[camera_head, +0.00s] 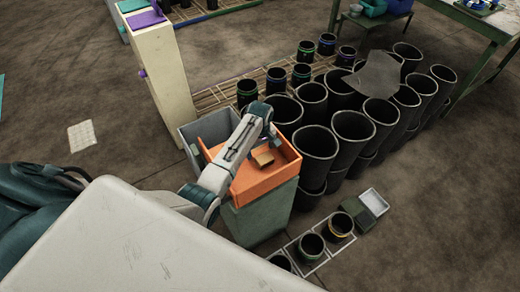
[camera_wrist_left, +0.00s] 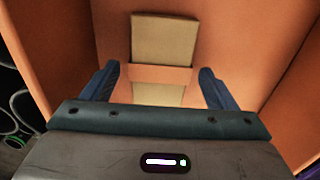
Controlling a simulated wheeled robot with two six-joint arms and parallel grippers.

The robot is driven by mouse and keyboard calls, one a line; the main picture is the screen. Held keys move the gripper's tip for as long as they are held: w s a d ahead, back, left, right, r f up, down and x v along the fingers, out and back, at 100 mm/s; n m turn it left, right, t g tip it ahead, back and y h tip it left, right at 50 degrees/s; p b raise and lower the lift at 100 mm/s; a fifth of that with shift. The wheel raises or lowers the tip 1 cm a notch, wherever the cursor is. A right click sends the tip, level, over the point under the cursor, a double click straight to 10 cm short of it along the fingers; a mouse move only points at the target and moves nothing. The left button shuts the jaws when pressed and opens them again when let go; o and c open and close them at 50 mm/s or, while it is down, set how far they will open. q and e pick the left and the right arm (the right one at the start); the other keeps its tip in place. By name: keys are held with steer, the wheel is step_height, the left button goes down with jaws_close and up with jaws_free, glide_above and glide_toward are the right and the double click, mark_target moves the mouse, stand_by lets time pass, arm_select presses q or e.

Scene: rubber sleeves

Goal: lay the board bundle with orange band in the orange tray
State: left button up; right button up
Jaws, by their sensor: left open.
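The board bundle (camera_head: 263,157) is a small tan block lying in the orange tray (camera_head: 262,187). In the left wrist view the bundle (camera_wrist_left: 163,40) shows tan at both ends with an orange band across its middle. The orange tray's walls (camera_wrist_left: 50,45) surround it there. My left gripper (camera_wrist_left: 157,85) is open, its two dark blue fingers apart on either side of the bundle's near part in the picture. I cannot tell whether they touch it. In the head view my left gripper (camera_head: 268,133) is over the tray. My right gripper is not in view.
The tray sits on a green-grey box (camera_head: 262,215). A grey bin (camera_head: 208,130) stands behind it. Several large black sleeves (camera_head: 320,145) crowd the right side. A cream post (camera_head: 162,70) stands at the back left. Small sleeves and a white tray (camera_head: 374,201) lie at front right.

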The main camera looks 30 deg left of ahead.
mark_target(260, 152)
arm_select(q)
step_height(260, 152, up, 12)
steer(key=shift+b, duration=0.35)
steer(key=shift+f, duration=0.1)
